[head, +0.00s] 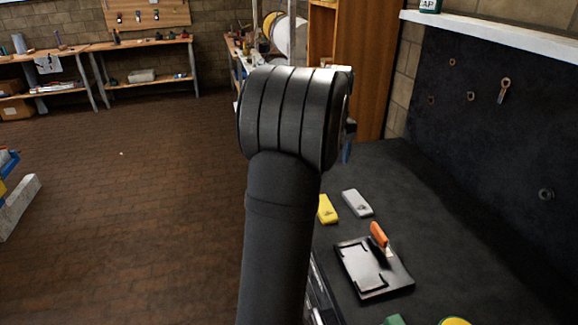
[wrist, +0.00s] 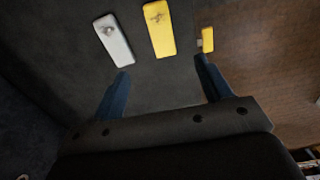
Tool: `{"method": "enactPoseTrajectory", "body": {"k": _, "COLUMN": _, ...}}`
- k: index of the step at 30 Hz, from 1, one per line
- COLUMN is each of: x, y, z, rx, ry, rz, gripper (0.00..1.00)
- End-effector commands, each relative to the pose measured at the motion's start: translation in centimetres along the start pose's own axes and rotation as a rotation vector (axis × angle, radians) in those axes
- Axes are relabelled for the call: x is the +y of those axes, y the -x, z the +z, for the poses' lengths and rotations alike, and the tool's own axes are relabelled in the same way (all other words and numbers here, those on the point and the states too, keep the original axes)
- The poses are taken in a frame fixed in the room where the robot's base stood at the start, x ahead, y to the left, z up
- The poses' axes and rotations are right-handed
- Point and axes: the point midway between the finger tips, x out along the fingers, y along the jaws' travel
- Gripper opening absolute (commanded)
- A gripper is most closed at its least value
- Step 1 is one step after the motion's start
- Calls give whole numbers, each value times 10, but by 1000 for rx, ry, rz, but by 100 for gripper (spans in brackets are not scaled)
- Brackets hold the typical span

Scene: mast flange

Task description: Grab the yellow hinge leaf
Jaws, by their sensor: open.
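The yellow hinge leaf (head: 327,209) lies on the dark bench top, partly hidden behind my arm in the head view. In the wrist view the yellow hinge leaf (wrist: 159,35) shows as a flat plate with a small knob, beyond the fingertips and roughly between their lines. My gripper (wrist: 162,69) has its two blue fingers spread wide with nothing between them. In the head view my wrist hides most of it; only a bit of blue finger shows.
A grey leaf (head: 357,203) lies beside the yellow one and also shows in the wrist view (wrist: 114,42). A small yellow piece (wrist: 208,40) sits near the right finger. A black tray (head: 358,285) with an orange-handled tool (head: 379,236) lies nearer. A dark panel (head: 480,140) rises at right.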

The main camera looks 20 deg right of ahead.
Motion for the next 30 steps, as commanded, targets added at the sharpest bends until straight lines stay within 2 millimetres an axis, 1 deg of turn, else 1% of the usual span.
{"method": "enactPoseTrajectory", "body": {"k": 7, "x": 6, "y": -4, "z": -6, "rx": -1, "ry": -20, "rz": 0, "gripper": 71}}
{"method": "enactPoseTrajectory", "body": {"k": 10, "x": 6, "y": -13, "z": -5, "rx": -3, "ry": -19, "rz": -2, "gripper": 71}}
{"method": "enactPoseTrajectory", "body": {"k": 14, "x": 5, "y": -38, "z": -5, "rx": -4, "ry": -19, "rz": -2, "gripper": 71}}
{"method": "enactPoseTrajectory", "body": {"k": 21, "x": 5, "y": -90, "z": -5, "rx": -4, "ry": -19, "rz": -2, "gripper": 71}}
{"method": "enactPoseTrajectory", "body": {"k": 24, "x": 5, "y": -108, "z": -5, "rx": -3, "ry": -19, "rz": -2, "gripper": 71}}
{"method": "enactPoseTrajectory", "body": {"k": 27, "x": 5, "y": -119, "z": -5, "rx": -1, "ry": -19, "rz": -1, "gripper": 71}}
{"method": "enactPoseTrajectory", "body": {"k": 30, "x": 5, "y": -125, "z": -5, "rx": -1, "ry": -19, "rz": -1, "gripper": 71}}
